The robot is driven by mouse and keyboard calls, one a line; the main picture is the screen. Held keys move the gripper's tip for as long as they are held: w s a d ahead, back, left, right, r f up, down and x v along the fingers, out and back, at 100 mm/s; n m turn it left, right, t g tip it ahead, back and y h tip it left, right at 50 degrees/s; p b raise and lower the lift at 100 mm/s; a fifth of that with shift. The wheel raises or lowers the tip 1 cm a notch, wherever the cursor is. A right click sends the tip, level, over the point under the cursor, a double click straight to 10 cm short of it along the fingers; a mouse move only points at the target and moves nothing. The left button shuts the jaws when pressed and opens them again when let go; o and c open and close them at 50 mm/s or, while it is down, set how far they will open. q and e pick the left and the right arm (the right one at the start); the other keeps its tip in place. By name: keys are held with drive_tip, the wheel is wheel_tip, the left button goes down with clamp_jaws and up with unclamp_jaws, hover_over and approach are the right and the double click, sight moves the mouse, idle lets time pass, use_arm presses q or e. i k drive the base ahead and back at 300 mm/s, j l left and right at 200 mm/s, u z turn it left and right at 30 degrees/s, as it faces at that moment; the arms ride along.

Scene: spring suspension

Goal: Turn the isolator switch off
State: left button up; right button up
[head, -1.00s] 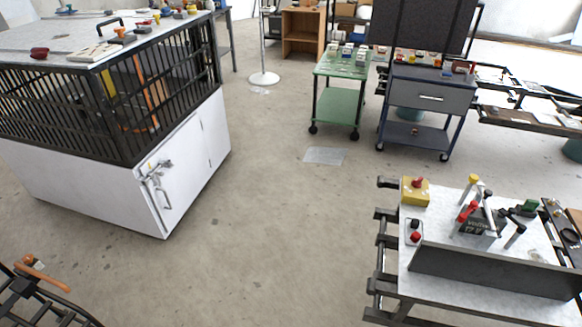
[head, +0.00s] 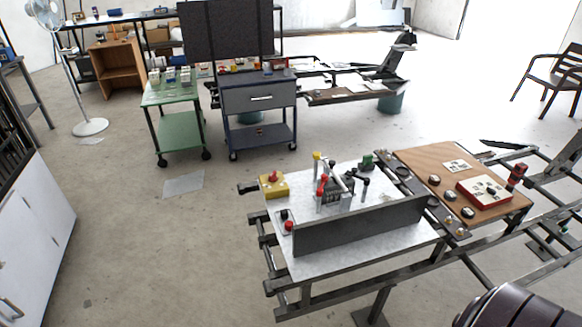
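No label marks the isolator switch, and I cannot tell which control it is. A yellow box with a red knob (head: 272,184) sits at the back left of a light metal-topped bench (head: 345,250). A red box with a pale top plate and dark control (head: 484,192) sits on a brown wooden panel (head: 430,158) to the right. A lever block with yellow, red and black knobs (head: 334,192) stands mid-bench. A small plate with a black and a red button (head: 288,222) is at the bench's left edge. Neither of my grippers is in view.
A dark upright plate (head: 355,228) runs along the bench's front. A dark ribbed rounded object (head: 520,308) fills the lower right corner. A green cart (head: 180,132) and a grey drawer cart (head: 260,97) stand behind. A white cabinet (head: 35,240) is at left.

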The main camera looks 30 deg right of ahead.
sight(272, 177)
drive_tip(key=i+z, duration=0.1)
drive_tip(key=z, duration=1.7)
drive_tip(key=i+j+z, duration=0.1)
drive_tip(key=j+z, duration=1.15)
drive_tip(key=j, duration=0.25)
drive_tip(key=k+j+z, duration=0.15)
drive_tip(key=j+z, duration=0.25)
drive_tip(key=k+j+z, duration=0.15)
drive_tip(key=j+z, duration=0.3)
drive_tip(key=k+j, duration=0.2)
drive_tip(key=j, duration=0.2)
drive_tip(key=k+j, duration=0.2)
drive_tip(key=j, duration=0.25)
drive_tip(key=k+j+z, duration=0.1)
drive_tip(key=j, duration=0.3)
drive_tip(key=k+j, duration=0.55)
drive_tip(key=j, duration=0.25)
